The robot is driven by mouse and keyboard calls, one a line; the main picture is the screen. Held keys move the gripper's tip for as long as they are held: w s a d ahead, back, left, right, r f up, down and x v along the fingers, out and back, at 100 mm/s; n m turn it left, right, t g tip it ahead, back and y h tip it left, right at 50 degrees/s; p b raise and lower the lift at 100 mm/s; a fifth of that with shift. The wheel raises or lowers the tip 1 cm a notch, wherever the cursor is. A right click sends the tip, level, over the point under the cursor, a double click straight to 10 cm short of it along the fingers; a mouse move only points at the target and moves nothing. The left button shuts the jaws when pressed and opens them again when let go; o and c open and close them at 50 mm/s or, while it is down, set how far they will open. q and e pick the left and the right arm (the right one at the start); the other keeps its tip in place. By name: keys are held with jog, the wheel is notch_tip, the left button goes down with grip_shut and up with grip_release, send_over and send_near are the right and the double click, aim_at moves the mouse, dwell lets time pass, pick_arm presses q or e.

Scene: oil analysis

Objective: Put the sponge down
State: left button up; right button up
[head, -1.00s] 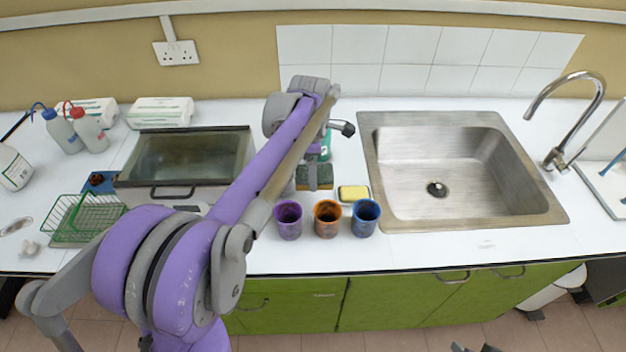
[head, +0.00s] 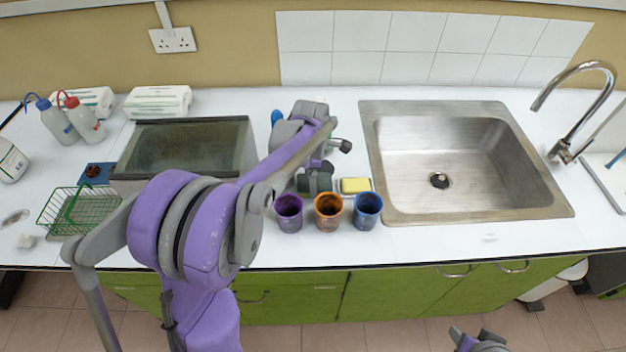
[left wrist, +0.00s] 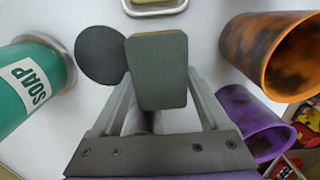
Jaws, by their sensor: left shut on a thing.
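My left gripper (head: 314,174) is shut on the sponge (left wrist: 158,70), a block with a dark grey-green face. In the head view the sponge (head: 313,185) is partly hidden and low over the white counter, behind the purple and orange cups. Whether it touches the counter I cannot tell. In the left wrist view a dark round disc (left wrist: 99,53) lies beside the sponge. My right gripper (head: 480,342) shows only in part at the bottom edge; its jaws are not clear.
A purple cup (head: 289,213), an orange cup (head: 328,212) and a blue cup (head: 367,211) stand near the counter's front. A yellow bar (head: 355,185) lies behind them. A green soap container (left wrist: 35,78) is nearby. The sink (head: 385,210) is to the right.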

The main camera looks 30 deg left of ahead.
pick_arm(q)
jog(key=shift+f, duration=0.2)
jog(key=o, duration=1.3)
jog(key=shift+r, duration=0.1)
notch_tip(320, 180, up, 12)
jog(key=s+d+f+m+t, duration=0.1)
jog(key=s+d+f+m, duration=0.1)
jog(key=s+m, duration=0.4)
jog(key=s+d+f+m+t, duration=0.2)
jog(key=s+d+f+m, duration=0.1)
jog(key=s+d+m, duration=0.2)
jog(key=s+d+f+m+t, duration=0.2)
jog(key=s+m, duration=0.6)
jog(key=m, duration=0.4)
jog(key=shift+s+d+f+m+p, duration=0.3)
jog(key=shift+s+d+p, duration=0.1)
jog(key=shift+d, duration=0.3)
jog(key=shift+s+d+f+m+t, duration=0.1)
jog(key=shift+s+f+m+t, duration=0.2)
jog(key=shift+m, duration=0.1)
jog(key=shift+w, duration=0.1)
